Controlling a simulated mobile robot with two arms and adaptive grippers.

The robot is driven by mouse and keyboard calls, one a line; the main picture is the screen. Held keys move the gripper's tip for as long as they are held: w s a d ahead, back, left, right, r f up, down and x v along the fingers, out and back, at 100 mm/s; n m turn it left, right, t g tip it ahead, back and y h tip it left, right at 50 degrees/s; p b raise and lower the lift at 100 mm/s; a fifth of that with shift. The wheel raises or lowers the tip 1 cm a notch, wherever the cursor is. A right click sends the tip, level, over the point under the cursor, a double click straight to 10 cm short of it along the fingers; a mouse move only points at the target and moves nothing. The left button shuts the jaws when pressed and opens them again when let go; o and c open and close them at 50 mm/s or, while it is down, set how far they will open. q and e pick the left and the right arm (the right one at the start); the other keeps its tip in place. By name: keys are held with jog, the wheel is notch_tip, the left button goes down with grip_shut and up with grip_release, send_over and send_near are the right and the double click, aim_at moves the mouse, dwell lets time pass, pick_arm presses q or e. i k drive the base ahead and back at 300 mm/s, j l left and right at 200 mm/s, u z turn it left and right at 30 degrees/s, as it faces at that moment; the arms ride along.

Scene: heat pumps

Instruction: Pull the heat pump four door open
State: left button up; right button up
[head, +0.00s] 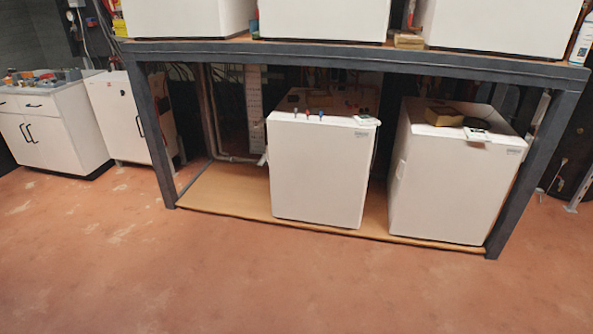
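Two white box-shaped heat pumps stand on the lower shelf of a dark metal rack. One heat pump (318,172) is in the middle, with small coloured fittings on its top. The other heat pump (448,187) is at the right, with a yellowish object (444,116) on its top. Both fronts look flat and closed. Three more white units (324,20) stand on the upper shelf, cut off by the top edge. No label tells me which one is number four. Neither of my grippers is in view.
The rack (350,58) has a wooden lower board (226,196), bare at its left. A white cabinet with tools on top (52,130) and another white cabinet (118,115) stand at the left. The reddish floor (270,285) in front is clear.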

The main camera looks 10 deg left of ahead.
aim_at(319, 173)
jog(key=i+j, duration=0.45)
jog(key=j, duration=0.15)
jog(key=i+j+u, duration=0.15)
jog(key=i+j, duration=0.35)
jog(key=j, duration=0.15)
